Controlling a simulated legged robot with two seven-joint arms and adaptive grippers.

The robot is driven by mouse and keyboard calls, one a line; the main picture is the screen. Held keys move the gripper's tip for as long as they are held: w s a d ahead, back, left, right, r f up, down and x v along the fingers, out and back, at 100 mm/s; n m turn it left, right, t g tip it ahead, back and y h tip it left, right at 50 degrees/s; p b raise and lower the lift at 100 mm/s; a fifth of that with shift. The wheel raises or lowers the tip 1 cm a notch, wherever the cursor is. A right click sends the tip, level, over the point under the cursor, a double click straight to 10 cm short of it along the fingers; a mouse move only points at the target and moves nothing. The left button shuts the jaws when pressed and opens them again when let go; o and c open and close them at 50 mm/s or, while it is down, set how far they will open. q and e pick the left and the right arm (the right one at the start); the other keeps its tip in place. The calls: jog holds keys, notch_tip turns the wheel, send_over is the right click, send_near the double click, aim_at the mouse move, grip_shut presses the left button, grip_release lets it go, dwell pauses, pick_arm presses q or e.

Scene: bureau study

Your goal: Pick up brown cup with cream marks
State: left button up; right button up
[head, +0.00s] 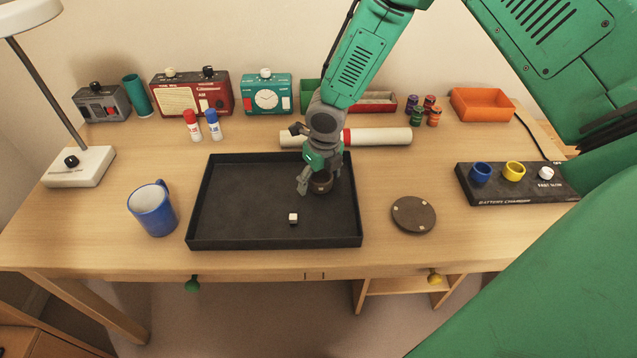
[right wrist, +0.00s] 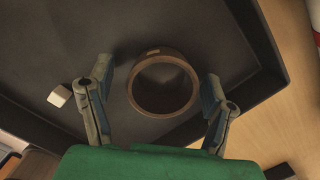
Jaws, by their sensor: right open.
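The brown cup (head: 322,185) stands in the right part of the black tray (head: 225,241), partly hidden by my right gripper (head: 313,183). In the right wrist view the cup (right wrist: 163,86) shows from above as a round, open brown ring with a small cream mark on its far side. My right gripper (right wrist: 157,78) is open, with one finger on each side of the cup and a visible gap to each. A small white die (head: 293,218) lies in the tray, left of the cup. My left gripper is not in view.
A blue mug (head: 152,209) stands left of the tray. A round brown disc (head: 413,215) lies to its right, and a black battery charger (head: 520,194) farther right. A cream roll (head: 382,137) lies just behind the tray. Radios, a clock and small boxes line the back.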

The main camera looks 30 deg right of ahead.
jog(key=shift+d+r, duration=0.1)
jog(key=shift+d, duration=0.1)
jog(key=c, duration=1.3)
